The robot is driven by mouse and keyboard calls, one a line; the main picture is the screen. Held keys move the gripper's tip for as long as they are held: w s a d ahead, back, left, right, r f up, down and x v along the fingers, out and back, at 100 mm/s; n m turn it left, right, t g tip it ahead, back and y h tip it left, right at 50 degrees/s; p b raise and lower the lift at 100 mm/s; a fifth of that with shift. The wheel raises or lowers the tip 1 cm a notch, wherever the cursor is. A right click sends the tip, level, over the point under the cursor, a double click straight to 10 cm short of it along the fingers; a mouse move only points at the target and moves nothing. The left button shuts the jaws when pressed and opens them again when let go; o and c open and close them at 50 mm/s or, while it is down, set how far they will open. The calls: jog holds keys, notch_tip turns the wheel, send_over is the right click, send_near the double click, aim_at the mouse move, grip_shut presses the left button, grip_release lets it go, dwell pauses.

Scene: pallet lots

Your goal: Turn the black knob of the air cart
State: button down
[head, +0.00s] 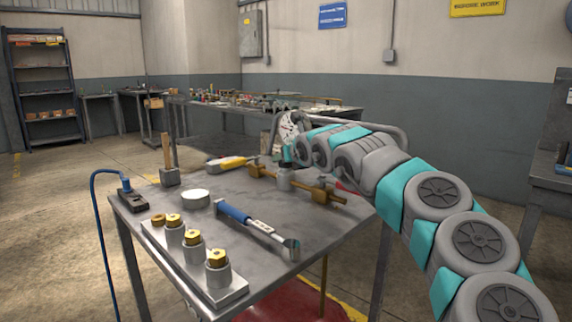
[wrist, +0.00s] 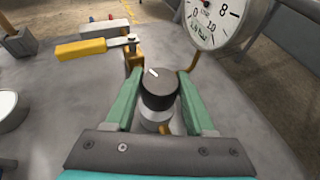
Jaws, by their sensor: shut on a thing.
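The black knob (wrist: 158,88), with a white mark on its top, sits upright on a pale round body in the wrist view. My gripper (wrist: 160,73) is shut on it, one green finger on each side. In the head view my gripper (head: 287,157) is over the brass pipework (head: 325,194) at the back of the metal cart top (head: 325,228); the knob is hidden there. A round white gauge (wrist: 214,20) stands just beyond the knob at right, partly cut off. A yellow lever handle (wrist: 82,48) lies left of the knob.
A blue-handled tool (head: 240,217), a plate with brass fittings (head: 200,265), a white disc (head: 195,199) and a wooden-handled mallet (head: 168,165) stand on the cart top. A blue hose (head: 96,220) hangs at left. Cluttered benches line the back wall.

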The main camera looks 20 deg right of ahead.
jog(key=shift+c, duration=1.3)
grip_release()
jog(key=shift+s, duration=0.1)
jog(key=v, duration=0.7)
jog(key=shift+s+b, duration=0.3)
jog(key=shift+b, duration=0.15)
jog(key=shift+r, duration=0.15)
